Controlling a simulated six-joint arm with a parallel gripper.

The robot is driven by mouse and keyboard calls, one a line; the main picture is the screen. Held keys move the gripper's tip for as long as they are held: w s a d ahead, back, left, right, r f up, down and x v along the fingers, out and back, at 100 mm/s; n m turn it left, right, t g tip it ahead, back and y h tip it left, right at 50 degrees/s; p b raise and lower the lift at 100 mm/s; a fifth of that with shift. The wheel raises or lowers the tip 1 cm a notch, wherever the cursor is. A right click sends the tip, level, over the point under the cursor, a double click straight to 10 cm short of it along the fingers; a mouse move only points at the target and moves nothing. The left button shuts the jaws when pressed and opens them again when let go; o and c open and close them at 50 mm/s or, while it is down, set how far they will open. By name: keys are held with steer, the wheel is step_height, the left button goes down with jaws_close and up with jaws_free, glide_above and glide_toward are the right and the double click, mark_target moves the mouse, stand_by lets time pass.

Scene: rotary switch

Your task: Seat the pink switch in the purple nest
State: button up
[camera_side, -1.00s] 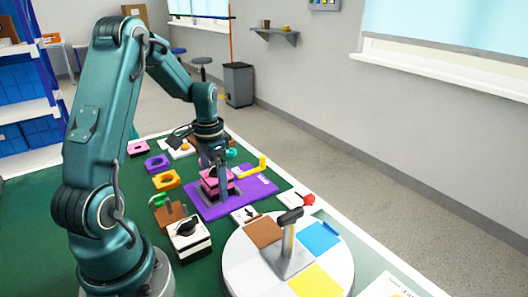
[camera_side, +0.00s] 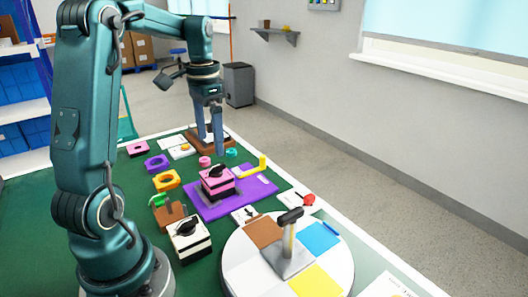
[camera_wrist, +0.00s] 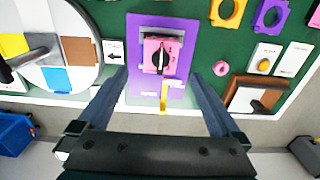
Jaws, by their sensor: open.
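The pink switch (camera_side: 217,183) has a black knob on top and sits upright on the purple nest (camera_side: 246,188). The side view does not show clearly whether it is fully down in the nest. In the wrist view the pink switch (camera_wrist: 161,57) lies square within the purple plate (camera_wrist: 135,32), with its knob pointing along the plate. A yellow lever (camera_wrist: 164,97) stands at the plate's near edge. My gripper (camera_side: 212,153) is open and empty, raised above and beyond the switch, apart from it. In the wrist view its fingers (camera_wrist: 160,97) are spread wide.
A white turntable (camera_side: 235,254) with coloured squares and a lever stands at the front. A white and black switch (camera_side: 189,238) stands left of the nest. Orange (camera_side: 166,181) and purple (camera_side: 157,162) rings lie behind it. A brown block (camera_side: 190,141) stands at the back.

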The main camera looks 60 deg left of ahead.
steer(key=s+d+t, duration=0.2)
steer(key=s+d, duration=0.2)
steer(key=d, duration=0.5)
steer(key=s+d+r+t, duration=0.1)
steer(key=s+d+t, duration=0.2)
steer(key=d, duration=0.7)
steer(key=shift+s+d+r+t, duration=0.2)
steer(key=shift+s+t, duration=0.1)
steer(key=shift+s, duration=0.25)
